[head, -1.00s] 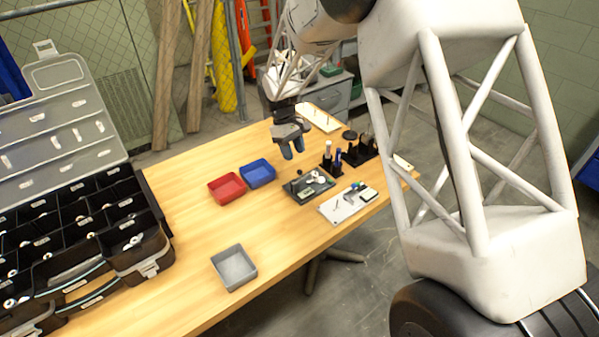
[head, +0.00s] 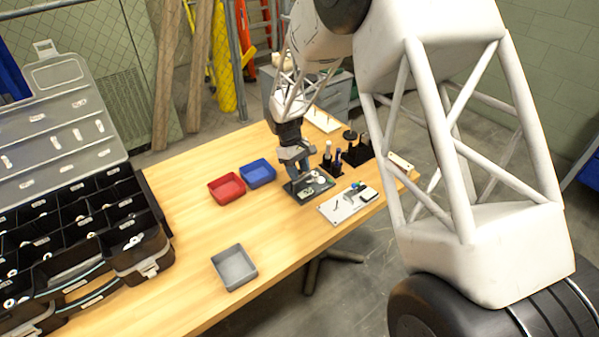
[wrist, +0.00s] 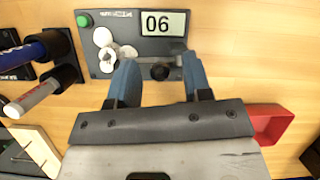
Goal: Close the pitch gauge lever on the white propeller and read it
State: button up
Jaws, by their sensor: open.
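The pitch gauge is a dark plate (wrist: 150,47) with a green button (wrist: 83,20) and a pale display (wrist: 163,22) whose digits look like "06" as pictured. The white propeller (wrist: 104,38) lies on the plate, with a round white disc near it. A black round knob (wrist: 161,71), seemingly the lever's end, stands at the plate's near edge. My gripper (wrist: 160,78) is open, its two blue fingers on either side of the knob. Contact cannot be told. In the head view my gripper (head: 298,180) hangs over the gauge plate (head: 322,178) and hides part of it.
Dark holders with a blue (wrist: 20,55) and a white-and-red tool (wrist: 32,98) stand close to the gauge. A red tray (head: 226,187), a blue tray (head: 257,172) and a grey tray (head: 234,267) sit on the table. A white board (head: 348,203) lies beside the gauge.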

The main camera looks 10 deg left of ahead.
jog(key=shift+s+d+f, duration=0.1)
jog(key=shift+d+f, duration=0.05)
jog(key=shift+f, duration=0.3)
grip_shut()
jog(key=shift+s+a+r+m+t+h, duration=0.15)
jog(key=shift+s+a+m+t+h, duration=0.15)
jog(key=shift+t+h, duration=0.45)
jog(key=shift+s+a+r+m+t+h, duration=0.1)
jog(key=shift+s+a+m+t+h, duration=0.2)
jog(key=shift+t+h, duration=0.45)
